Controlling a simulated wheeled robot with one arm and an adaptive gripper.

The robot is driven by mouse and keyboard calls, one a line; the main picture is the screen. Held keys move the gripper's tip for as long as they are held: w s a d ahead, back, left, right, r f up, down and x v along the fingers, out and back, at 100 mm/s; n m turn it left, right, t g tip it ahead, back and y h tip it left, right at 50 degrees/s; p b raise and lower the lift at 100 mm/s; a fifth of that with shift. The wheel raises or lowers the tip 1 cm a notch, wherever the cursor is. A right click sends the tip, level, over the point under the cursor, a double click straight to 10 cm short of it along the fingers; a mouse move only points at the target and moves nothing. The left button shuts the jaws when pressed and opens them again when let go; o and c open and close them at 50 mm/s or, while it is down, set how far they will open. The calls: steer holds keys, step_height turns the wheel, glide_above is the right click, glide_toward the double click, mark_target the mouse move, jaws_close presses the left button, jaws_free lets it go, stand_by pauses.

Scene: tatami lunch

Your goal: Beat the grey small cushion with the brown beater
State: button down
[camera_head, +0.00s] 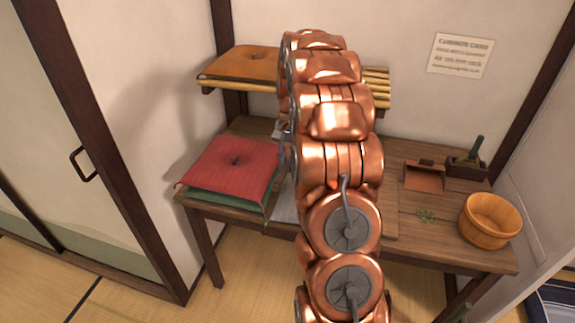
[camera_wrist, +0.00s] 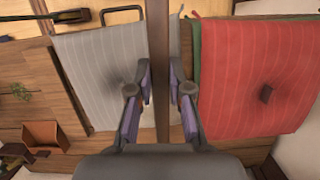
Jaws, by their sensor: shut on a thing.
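The grey small cushion (camera_wrist: 90,65) lies flat on the wooden table, pale with thin stripes. In the head view only a strip of it (camera_head: 286,205) shows beside my arm. My gripper (camera_wrist: 160,92) is over the table, its fingers shut on a brown bar (camera_wrist: 158,45), which looks like the handle of the brown beater. The beater's head is not in view.
The red cushion (camera_head: 232,160) lies on a green one (camera_head: 228,201) at the table's left. A shelf with an orange-brown cushion (camera_head: 245,62) is above. A brown tray (camera_head: 424,177), a dark box with a bottle (camera_head: 467,166) and a wooden tub (camera_head: 490,222) stand at right.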

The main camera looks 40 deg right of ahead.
steer(key=shift+g+y, duration=0.5)
steer(key=shift+y, duration=0.4)
steer(key=f, duration=0.8)
steer(key=shift+w+d+f, duration=0.15)
steer(key=shift+w+d, duration=0.15)
steer(key=shift+d, duration=0.1)
steer(key=shift+t+h, duration=0.6)
steer(key=shift+h, duration=0.3)
steer(key=shift+s+a+r+b, duration=0.1)
steer(key=shift+a+r+b, duration=0.05)
steer(key=shift+r, duration=1.25)
steer(key=shift+s+a+r+b, duration=0.1)
steer(key=shift+r+b, duration=0.05)
steer(key=shift+r, duration=1.3)
steer(key=shift+s+a+r+b, duration=0.1)
steer(key=shift+a+r+b, duration=0.05)
steer(key=shift+r, duration=1.25)
